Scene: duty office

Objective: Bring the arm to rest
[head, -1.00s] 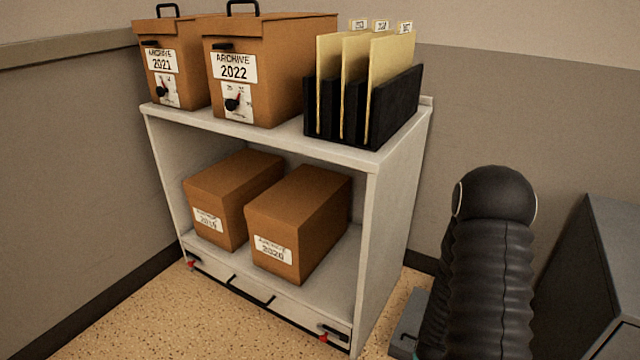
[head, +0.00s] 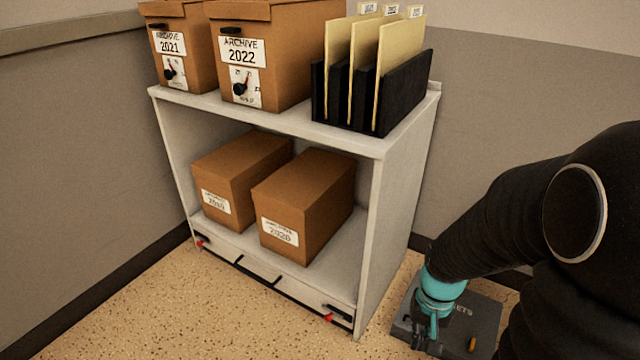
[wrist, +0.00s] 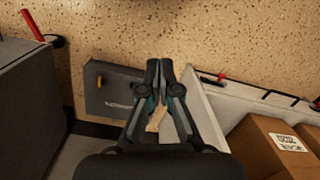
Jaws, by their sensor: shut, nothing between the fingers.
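My gripper shows in the wrist view (wrist: 160,75) with its two dark fingers close together, shut and empty. It is above the floor beside the white shelf unit's edge. In the head view my black arm enters from the right and bends down toward the floor. The teal part of the wrist is near a dark grey flat case on the floor (head: 478,325), and the fingertips cannot be made out clearly there. The case also shows in the wrist view (wrist: 105,92), left of the fingers.
A white shelf unit (head: 398,235) stands left of my arm. It holds archive boxes 2021 (head: 180,60) and 2022 (head: 285,45), a black file rack (head: 405,95), and lower boxes 2019 (head: 240,170) and 2020 (head: 310,200). Speckled floor in front is clear.

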